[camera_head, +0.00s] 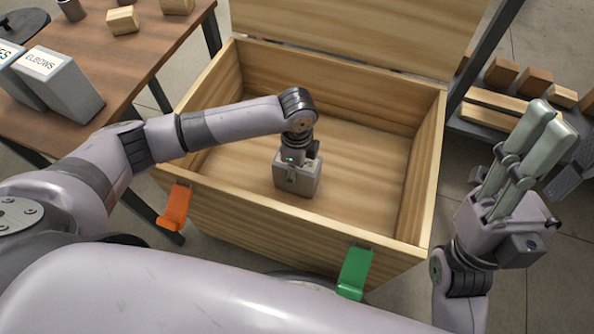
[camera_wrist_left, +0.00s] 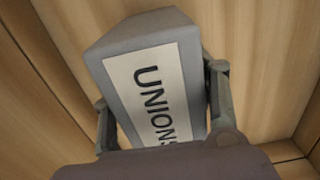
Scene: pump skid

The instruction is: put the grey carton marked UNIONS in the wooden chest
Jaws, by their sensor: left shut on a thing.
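The grey carton marked UNIONS (camera_wrist_left: 118,48) fills the middle of the left wrist view, with its white label facing the camera. My left gripper (camera_wrist_left: 164,98) is shut on it, with one finger on each side. In the head view the left gripper (camera_head: 298,172) points down inside the wooden chest (camera_head: 412,205), holding the carton (camera_head: 305,186) low over or on the chest floor. I cannot tell whether the carton touches the floor. The chest lid (camera_head: 360,35) stands open at the back. My right gripper (camera_head: 545,135) is empty, outside the chest at the right.
A brown table (camera_head: 130,65) at the left holds a grey carton marked ELBOWS (camera_head: 62,82), another grey carton (camera_head: 22,75) and wooden blocks. An orange latch (camera_head: 174,207) and a green latch (camera_head: 354,272) hang on the chest's front. A rack (camera_head: 490,115) with blocks stands at the right. The chest floor around the carton is clear.

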